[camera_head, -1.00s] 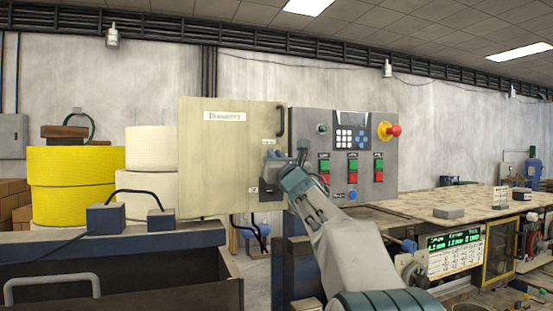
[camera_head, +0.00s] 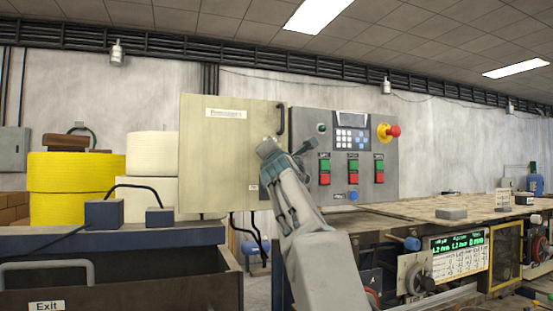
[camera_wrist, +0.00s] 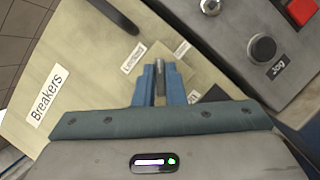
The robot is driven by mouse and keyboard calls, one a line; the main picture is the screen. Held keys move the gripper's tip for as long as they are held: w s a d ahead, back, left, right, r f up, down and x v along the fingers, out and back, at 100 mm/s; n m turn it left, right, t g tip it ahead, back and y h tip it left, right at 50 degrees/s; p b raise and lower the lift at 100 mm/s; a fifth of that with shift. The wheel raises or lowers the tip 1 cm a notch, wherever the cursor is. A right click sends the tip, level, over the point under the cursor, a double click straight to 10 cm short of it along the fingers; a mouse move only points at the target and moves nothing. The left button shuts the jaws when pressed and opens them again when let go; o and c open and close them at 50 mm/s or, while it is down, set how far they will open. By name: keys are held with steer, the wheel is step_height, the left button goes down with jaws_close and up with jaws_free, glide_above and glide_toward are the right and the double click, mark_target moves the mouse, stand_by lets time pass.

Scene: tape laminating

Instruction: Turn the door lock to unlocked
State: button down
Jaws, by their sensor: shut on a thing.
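The beige breaker cabinet door (camera_head: 228,160) is closed, with a "Breakers" label that also shows in the wrist view (camera_wrist: 46,98). My gripper (camera_head: 266,148) is at the door's right side, below the dark door handle (camera_head: 281,120). In the wrist view my gripper's blue fingers (camera_wrist: 160,86) are shut on the grey door lock knob (camera_wrist: 159,64). A small label beside it, seemingly "Locked" (camera_wrist: 131,59), lies left of the knob, and another small label (camera_wrist: 183,47) lies to its right. In the head view my wrist hides the lock.
A grey control panel (camera_head: 370,185) with buttons and a red knob (camera_head: 393,131) stands directly right of the door. Yellow rolls (camera_head: 60,190) and white rolls (camera_head: 150,150) stand to the left. A workbench (camera_head: 420,207) extends right.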

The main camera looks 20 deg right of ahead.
steer(key=m+g+p, duration=0.1)
steer(key=m, duration=0.2)
steer(key=m+g+p, duration=0.1)
steer(key=m+p, duration=0.1)
steer(key=m, duration=0.1)
steer(key=m+g+p, duration=0.1)
steer(key=m+p, duration=0.1)
steer(key=m, duration=0.1)
steer(key=shift+r+g+h, duration=0.15)
steer(key=shift+g+h, duration=0.15)
steer(key=shift+h, duration=0.1)
steer(key=shift+m, duration=0.4)
steer(key=c, duration=1.5)
jaws_free()
steer(key=shift+a, duration=0.1)
steer(key=b+v, duration=0.6)
steer(key=v, duration=0.7)
steer(key=shift+s, duration=0.35)
